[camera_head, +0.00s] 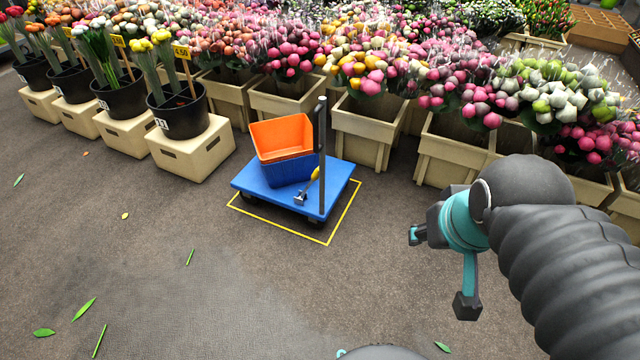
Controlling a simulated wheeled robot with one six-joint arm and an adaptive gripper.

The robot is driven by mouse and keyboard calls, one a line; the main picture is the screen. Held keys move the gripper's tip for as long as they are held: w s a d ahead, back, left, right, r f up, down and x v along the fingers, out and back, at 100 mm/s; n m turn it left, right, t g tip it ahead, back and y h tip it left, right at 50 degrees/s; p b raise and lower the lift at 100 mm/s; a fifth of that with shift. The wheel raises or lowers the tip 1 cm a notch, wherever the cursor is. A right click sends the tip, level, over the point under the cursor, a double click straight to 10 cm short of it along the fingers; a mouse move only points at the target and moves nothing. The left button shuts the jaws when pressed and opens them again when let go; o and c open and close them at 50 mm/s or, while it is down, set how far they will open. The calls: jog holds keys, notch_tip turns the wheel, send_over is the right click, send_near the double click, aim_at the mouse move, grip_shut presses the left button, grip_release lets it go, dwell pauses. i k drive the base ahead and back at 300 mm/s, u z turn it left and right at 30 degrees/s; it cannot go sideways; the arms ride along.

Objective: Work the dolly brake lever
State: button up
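The blue dolly (262,190) stands on the floor near the middle of the view, with a dark upright post (322,150) at its right side. The brake lever (314,175) has a yellow grip and a grey metal lower part, and leans up and to the right in front of the post. An orange crate (282,135) sits in a blue crate (286,171) on the dolly. My gripper (441,271) is to the right of the dolly and nearer to me, with its fingers spread wide. It is empty and well apart from the lever.
A yellow outline (345,212) on the floor surrounds the dolly. Beige flower crates (364,132) line the back, and black buckets (181,112) on beige boxes stand at the left. Scattered leaves (84,308) lie on the otherwise clear floor in front.

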aim_at(315, 175)
jog(key=u, duration=2)
jog(key=i, duration=1)
jog(key=z, duration=2.2)
